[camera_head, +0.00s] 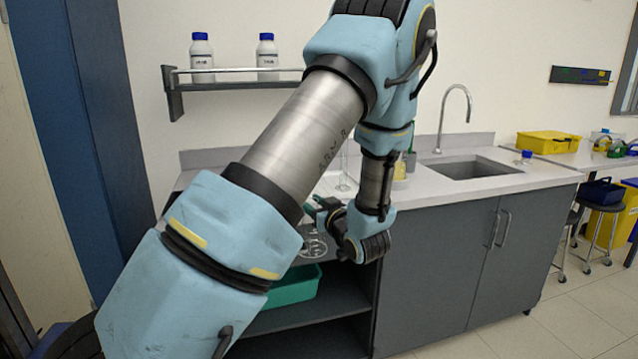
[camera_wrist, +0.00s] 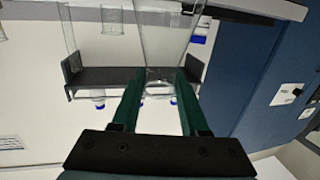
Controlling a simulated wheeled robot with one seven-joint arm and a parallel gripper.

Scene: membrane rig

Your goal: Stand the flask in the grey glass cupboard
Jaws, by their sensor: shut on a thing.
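My gripper (camera_head: 320,212) has green fingers and is shut on the clear glass flask (camera_head: 314,243), which hangs below it in the head view. In the wrist view my fingers (camera_wrist: 160,82) close around the flask's narrow part, and its see-through body (camera_wrist: 165,35) widens away from them. The flask is in front of the open grey shelves (camera_head: 335,298) under the counter, and I cannot tell if it touches anything. Beside these shelves is a grey cupboard (camera_head: 440,265) with its doors closed. My arm hides part of the shelves.
A green tray (camera_head: 295,288) sits on the open shelves. Clear glassware (camera_head: 345,172) stands on the counter near a sink (camera_head: 470,168). A wall shelf (camera_head: 235,86) holds two blue-capped bottles. A blue cabinet (camera_head: 85,110) stands at left. The floor at right front is clear.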

